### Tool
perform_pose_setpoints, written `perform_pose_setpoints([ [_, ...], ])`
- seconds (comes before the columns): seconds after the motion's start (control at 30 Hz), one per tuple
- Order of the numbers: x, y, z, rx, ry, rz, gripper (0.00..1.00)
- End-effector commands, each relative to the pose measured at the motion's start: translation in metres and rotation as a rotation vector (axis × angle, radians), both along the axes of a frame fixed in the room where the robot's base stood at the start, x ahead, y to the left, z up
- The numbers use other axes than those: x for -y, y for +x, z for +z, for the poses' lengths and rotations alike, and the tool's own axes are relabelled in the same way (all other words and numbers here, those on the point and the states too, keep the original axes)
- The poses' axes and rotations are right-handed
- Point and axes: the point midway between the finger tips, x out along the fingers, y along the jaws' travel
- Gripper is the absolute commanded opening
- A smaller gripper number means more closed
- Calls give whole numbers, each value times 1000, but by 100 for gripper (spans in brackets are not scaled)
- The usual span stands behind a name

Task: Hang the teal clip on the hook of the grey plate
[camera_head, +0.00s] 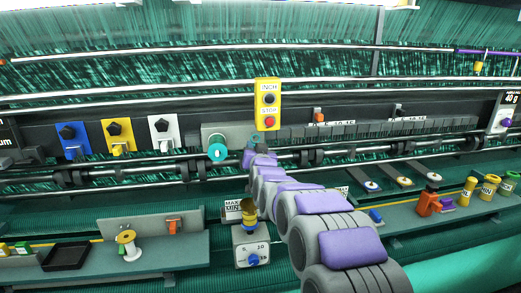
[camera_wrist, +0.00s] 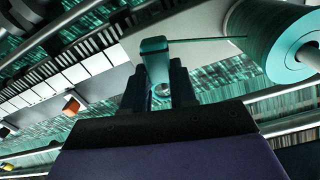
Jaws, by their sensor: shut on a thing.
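The teal clip (camera_wrist: 154,52) sits between the dark fingers of my gripper (camera_wrist: 160,85), which is shut on it. A ring-shaped eye shows at its lower end between the fingers. A thin teal strand runs from the clip to a teal spool (camera_wrist: 280,40) at the right; the spool also shows in the head view (camera_head: 217,152). The light grey plate (camera_head: 154,124) hangs left of the spool, beside a blue and a yellow plate. It has a dark knob and a small hook-like part low down.
The blue plate (camera_head: 64,131) and yellow plate (camera_head: 108,129) hang further left. A yellow switch box (camera_head: 268,90) stands above my arm. Long metal bars cross behind. Shelves with small items (camera_head: 148,262) lie below at both sides.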

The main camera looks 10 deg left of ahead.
Motion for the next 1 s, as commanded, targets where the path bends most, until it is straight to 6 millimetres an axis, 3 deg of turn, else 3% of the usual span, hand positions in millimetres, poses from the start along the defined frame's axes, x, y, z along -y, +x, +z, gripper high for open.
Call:
perform_pose_setpoints([
  [0.43, -2, 20, -7, -2, -1, 3, 0],
  [1.0, -1, 23, -7, -2, 1, 1, 0],
])
